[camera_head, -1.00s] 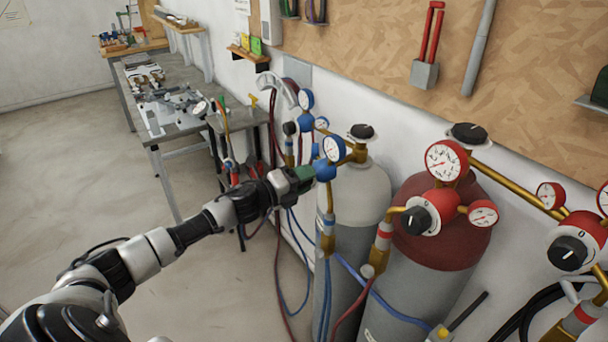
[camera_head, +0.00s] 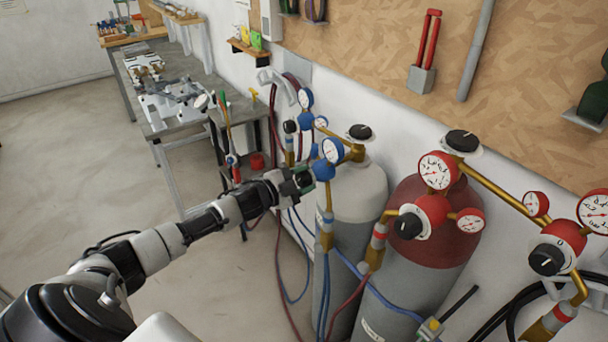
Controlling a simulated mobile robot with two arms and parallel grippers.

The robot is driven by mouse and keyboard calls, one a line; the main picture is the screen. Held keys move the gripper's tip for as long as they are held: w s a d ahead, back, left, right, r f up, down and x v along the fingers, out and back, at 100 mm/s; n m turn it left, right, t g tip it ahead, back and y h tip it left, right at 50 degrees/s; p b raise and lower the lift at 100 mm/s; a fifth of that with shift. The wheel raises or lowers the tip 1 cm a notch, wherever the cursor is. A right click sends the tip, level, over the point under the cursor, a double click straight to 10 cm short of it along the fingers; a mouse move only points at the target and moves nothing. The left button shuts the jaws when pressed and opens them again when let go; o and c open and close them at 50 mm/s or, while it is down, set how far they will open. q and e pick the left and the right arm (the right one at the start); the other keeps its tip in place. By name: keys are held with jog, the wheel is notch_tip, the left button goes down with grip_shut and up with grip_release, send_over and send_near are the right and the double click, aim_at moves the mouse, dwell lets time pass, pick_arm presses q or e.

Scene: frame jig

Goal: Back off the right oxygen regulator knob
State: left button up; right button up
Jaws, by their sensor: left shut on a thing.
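The right oxygen regulator (camera_head: 324,171) is the nearer blue body with a white-faced gauge (camera_head: 333,150), on the brass fitting of the pale grey cylinder (camera_head: 352,200). My left gripper (camera_head: 307,178) reaches it from the left and is shut at its front, where the knob sits. The fingers hide the knob, so its turn and markings do not show. The other blue regulator (camera_head: 305,122) is farther back to the left, with a black knob (camera_head: 290,127) that is free. My right gripper is not in view.
A dark red cylinder (camera_head: 429,245) with a red regulator (camera_head: 432,211) stands to the right. Another red regulator (camera_head: 568,240) is at the far right. Blue and red hoses hang below the regulators. A grey workbench (camera_head: 187,121) stands back left. The floor at left is clear.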

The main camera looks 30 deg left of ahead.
pick_arm(q)
jog(key=shift+n+p, duration=0.55)
jog(key=shift+n, duration=0.95)
jog(key=o, duration=0.9)
jog(key=shift+o, duration=0.2)
jog(key=shift+s+a+f, duration=0.15)
jog(key=shift+s+a, duration=0.1)
jog(key=shift+s, duration=0.25)
jog(key=b+v, duration=0.2)
jog(key=v, duration=0.7)
jog(key=shift+s+b, duration=0.35)
jog(key=shift+b, duration=0.05)
